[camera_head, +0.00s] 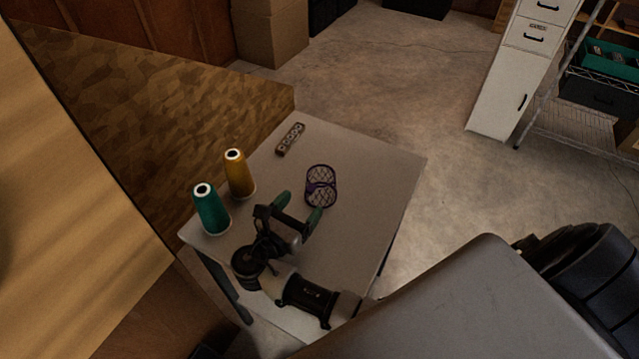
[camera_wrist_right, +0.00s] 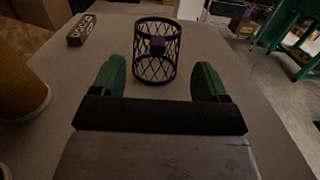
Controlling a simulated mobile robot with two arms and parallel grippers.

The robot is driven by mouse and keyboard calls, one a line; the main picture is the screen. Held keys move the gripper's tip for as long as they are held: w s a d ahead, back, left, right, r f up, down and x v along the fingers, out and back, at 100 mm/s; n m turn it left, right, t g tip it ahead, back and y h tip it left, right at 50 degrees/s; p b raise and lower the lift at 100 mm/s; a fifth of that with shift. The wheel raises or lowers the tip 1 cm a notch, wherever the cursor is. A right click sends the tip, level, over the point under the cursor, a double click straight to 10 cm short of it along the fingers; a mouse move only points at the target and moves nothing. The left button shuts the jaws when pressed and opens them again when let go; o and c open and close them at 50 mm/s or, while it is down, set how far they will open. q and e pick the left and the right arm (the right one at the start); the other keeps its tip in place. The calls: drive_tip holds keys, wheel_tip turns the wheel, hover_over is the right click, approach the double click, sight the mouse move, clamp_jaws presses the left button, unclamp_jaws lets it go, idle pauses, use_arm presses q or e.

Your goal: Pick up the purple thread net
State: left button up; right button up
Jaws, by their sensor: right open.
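The purple thread net (camera_head: 321,184) is a small open lattice cylinder standing on the table near its middle. In the right wrist view the net (camera_wrist_right: 157,52) stands upright, straight ahead of the fingers. My right gripper (camera_head: 298,207) is over the table just in front of the net. Its two green-tipped fingers (camera_wrist_right: 158,80) are spread apart with nothing between them. The net is beyond the fingertips, and I cannot tell whether they touch it. My left gripper is not in view.
A green thread cone (camera_head: 211,212) and a yellow thread cone (camera_head: 239,176) stand on the table (camera_head: 375,165) left of my right gripper. A small block with holes (camera_head: 290,139) lies at the table's far edge. A white cabinet (camera_head: 505,85) and wire shelf stand at the right.

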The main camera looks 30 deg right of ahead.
sight(311, 186)
drive_tip(key=shift+w+d+r, duration=0.15)
drive_tip(key=shift+w+d, duration=0.25)
drive_tip(key=shift+d, duration=0.1)
drive_tip(key=x, duration=0.3)
drive_tip(key=shift+w+d+r+p, duration=0.2)
drive_tip(key=shift+d+p, duration=0.1)
drive_tip(key=shift+p, duration=0.1)
drive_tip(key=shift+w+d+f, duration=0.1)
drive_tip(key=shift+w+d, duration=0.05)
drive_tip(key=shift+d, duration=0.15)
drive_tip(key=c, duration=0.6)
drive_tip(key=shift+a, duration=0.1)
drive_tip(key=shift+c, duration=0.5)
